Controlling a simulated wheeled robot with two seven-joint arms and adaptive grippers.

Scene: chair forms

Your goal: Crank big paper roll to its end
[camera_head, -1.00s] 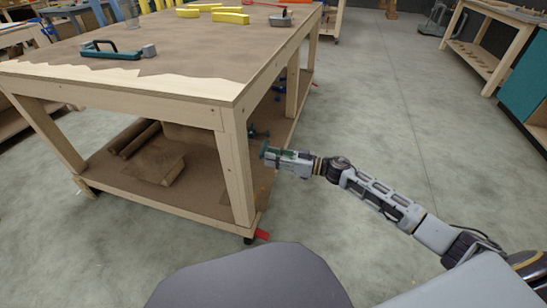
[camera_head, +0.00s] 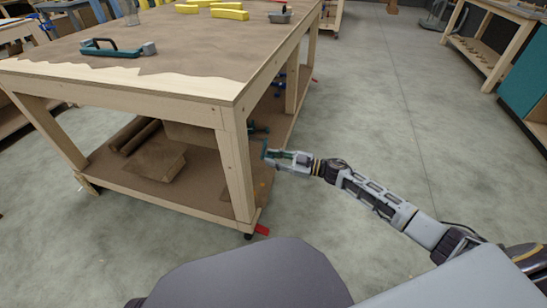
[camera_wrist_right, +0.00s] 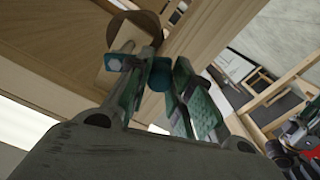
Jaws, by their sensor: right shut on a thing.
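My right gripper (camera_head: 268,153) is beside the near right leg of the workbench, at the height between top and lower shelf. In the right wrist view it is shut on a round teal handle (camera_wrist_right: 160,75), which I take to be the crank's grip. A brown round end (camera_wrist_right: 133,28), likely of the big paper roll, shows just beyond the fingers. In the head view the roll on the crank is hidden behind the bench frame. Brown paper (camera_head: 120,72) covers the bench top, with a ragged front edge. My left gripper is not in view.
The wooden workbench (camera_head: 236,170) fills the left side. Its lower shelf holds brown rolls and a sheet (camera_head: 155,162). A teal-handled tool (camera_head: 110,50) and yellow blocks (camera_head: 230,14) lie on top. The concrete floor to the right is clear.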

